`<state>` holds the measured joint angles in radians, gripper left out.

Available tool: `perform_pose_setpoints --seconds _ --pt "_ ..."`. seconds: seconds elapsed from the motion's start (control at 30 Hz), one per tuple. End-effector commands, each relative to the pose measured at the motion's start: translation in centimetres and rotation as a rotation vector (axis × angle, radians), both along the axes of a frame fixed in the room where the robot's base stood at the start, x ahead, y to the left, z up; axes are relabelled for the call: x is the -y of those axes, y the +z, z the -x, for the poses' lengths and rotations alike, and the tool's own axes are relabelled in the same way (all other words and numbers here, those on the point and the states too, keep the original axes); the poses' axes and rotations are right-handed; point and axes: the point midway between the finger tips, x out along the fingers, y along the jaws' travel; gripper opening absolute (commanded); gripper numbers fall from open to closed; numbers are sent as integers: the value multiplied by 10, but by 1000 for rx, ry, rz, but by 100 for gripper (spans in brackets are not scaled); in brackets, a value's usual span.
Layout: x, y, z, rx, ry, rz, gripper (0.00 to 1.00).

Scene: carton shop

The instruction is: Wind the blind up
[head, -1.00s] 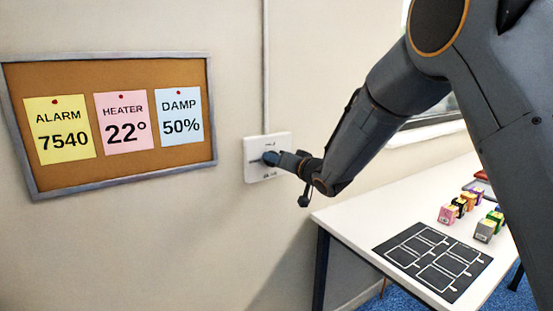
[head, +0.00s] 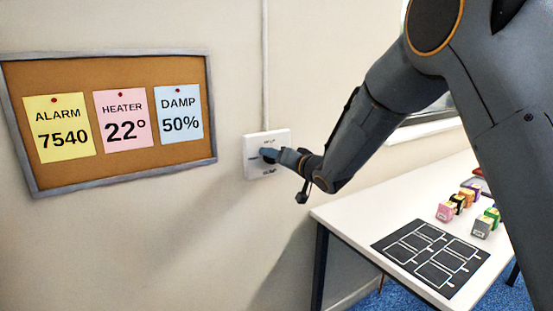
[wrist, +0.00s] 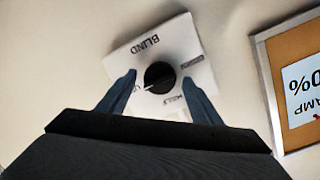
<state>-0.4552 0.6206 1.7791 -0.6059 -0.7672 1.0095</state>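A white wall plate (head: 282,142) carries the round blind knob (wrist: 159,76), which is black. In the wrist view the plate (wrist: 197,72) appears upside down, with BLIND at the upper left, HALF near the bottom and UP at the left. A small white mark at the knob's lower left edge points toward UP. My gripper (wrist: 159,77) is open, one finger on each side of the knob with a visible gap on both sides. In the head view my gripper (head: 275,154) is at the plate and mostly hides the knob. I cannot tell whether the fingertips reach past the knob's face.
A framed cork board (head: 185,149) with several notes hangs left of the plate. A conduit (head: 264,65) runs up from the plate. A white table (head: 350,213) at the right holds a black marked mat (head: 432,257) and several small coloured blocks (head: 482,228).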

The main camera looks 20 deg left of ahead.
Motion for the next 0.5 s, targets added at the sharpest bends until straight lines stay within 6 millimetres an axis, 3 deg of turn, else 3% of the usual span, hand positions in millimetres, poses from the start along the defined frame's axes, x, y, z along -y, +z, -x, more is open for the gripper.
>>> perform_pose_setpoints --seconds 0.27,0.5 --pt "4 2 3 1 0 0 59" --pt "30 6 24 2 -1 -1 59"
